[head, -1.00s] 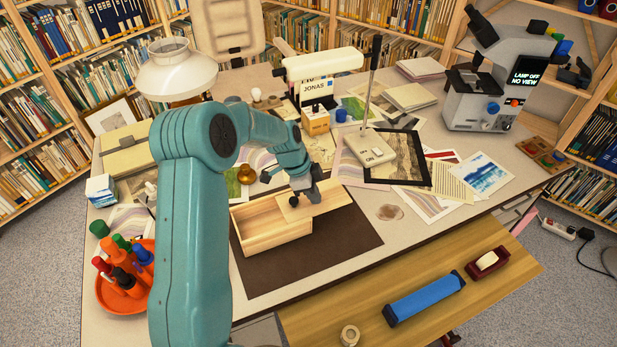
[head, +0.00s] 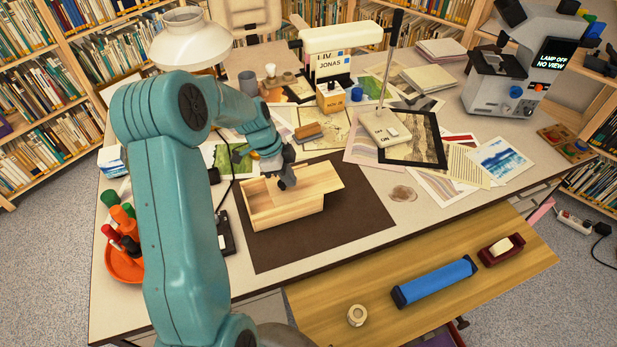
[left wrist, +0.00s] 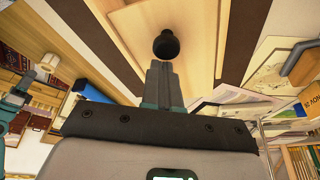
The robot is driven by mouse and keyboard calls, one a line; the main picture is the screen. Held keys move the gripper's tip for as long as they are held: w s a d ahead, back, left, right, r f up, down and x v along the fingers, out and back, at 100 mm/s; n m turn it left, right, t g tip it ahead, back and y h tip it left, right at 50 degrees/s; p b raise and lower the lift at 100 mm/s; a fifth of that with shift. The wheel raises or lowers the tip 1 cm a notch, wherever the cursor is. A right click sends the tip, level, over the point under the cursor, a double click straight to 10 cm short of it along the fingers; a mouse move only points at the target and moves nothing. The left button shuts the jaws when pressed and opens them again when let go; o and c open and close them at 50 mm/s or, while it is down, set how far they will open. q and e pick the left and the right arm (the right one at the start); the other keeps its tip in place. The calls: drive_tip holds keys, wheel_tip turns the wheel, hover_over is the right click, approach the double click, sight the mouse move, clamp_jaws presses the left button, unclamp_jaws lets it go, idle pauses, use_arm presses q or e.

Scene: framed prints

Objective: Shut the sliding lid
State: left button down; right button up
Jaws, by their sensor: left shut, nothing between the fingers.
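A pale wooden box (head: 287,218) stands on a dark brown mat (head: 340,228) on the desk. Its wooden sliding lid (head: 317,181) covers most of the top, and its right end sticks out past the box. My left gripper (head: 287,184) is low over the lid and hides part of it in the head view. In the left wrist view, a dark round knob (left wrist: 166,43) stands on the lid. The shut, empty fingertips (left wrist: 160,68) are right beside the knob; I cannot tell whether they touch it.
A white lamp (head: 188,42) and an orange tray (head: 122,262) with pens stand left. A microscope (head: 505,80) stands at the back right. Prints and a stand (head: 385,127) lie behind the mat. A blue roll (head: 434,281) lies on the front shelf. The mat's right part is clear.

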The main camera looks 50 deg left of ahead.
sight(273, 197)
use_arm(q)
drive_tip(key=s, duration=0.2)
drive_tip(key=s+a+b, duration=0.1)
drive_tip(key=s, duration=0.1)
drive_tip(key=s+a+b, duration=0.1)
drive_tip(key=shift+s+a+f, duration=0.25)
drive_tip(key=shift+s, duration=0.15)
drive_tip(key=shift+s+a+r, duration=0.1)
drive_tip(key=shift+s+r, duration=0.1)
drive_tip(key=shift+s, duration=0.3)
use_arm(e)
wheel_tip(273, 197, down, 4)
drive_tip(key=shift+r, duration=0.15)
